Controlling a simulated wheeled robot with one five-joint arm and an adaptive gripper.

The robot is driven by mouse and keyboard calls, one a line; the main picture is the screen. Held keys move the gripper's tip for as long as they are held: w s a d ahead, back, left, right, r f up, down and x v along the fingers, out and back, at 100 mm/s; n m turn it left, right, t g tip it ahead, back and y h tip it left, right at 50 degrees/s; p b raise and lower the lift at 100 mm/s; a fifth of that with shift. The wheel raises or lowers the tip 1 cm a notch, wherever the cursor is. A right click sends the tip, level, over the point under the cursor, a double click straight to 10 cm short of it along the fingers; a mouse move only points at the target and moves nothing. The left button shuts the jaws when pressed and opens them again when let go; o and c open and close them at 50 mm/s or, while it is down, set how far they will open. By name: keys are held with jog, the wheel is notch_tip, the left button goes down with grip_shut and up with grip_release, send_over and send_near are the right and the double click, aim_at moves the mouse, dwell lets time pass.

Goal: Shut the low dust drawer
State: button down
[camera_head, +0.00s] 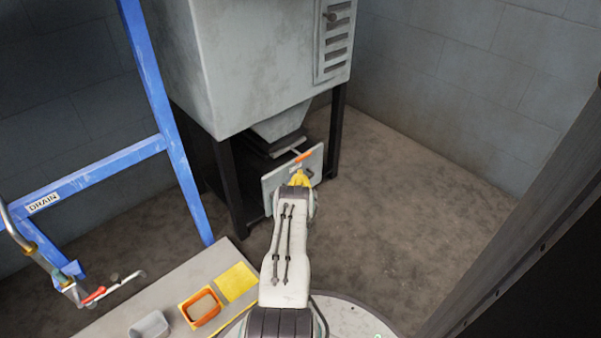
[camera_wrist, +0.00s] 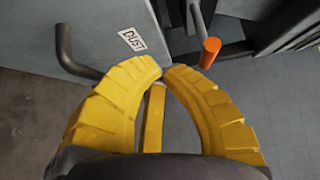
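The low dust drawer's pale grey front panel (camera_head: 271,189) stands below the hopper of the grey cabinet, apparently forward of the dark legs. In the wrist view the panel (camera_wrist: 105,25) fills the upper left, with a "DUST" label (camera_wrist: 132,40) and a dark bar handle (camera_wrist: 64,45). An orange-tipped lever (camera_head: 304,156) is at the panel's top; it also shows in the wrist view (camera_wrist: 210,50). My yellow gripper (camera_head: 300,176) is in front of the panel, its fingertips (camera_wrist: 163,72) together with nothing seen between them. Whether they touch the panel is unclear. My arm hides part of the panel.
The grey cabinet (camera_head: 245,65) stands on dark legs (camera_head: 229,185). A blue frame (camera_head: 165,100) marked "DRAIN" is at left. A low bench (camera_head: 165,297) holds an orange tray (camera_head: 188,308) and a grey tray (camera_head: 149,326). Floor is clear to the right.

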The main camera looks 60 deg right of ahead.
jog(key=p+v, duration=0.4)
jog(key=v, duration=0.4)
jog(key=shift+a, duration=0.25)
jog(key=shift+s, duration=0.1)
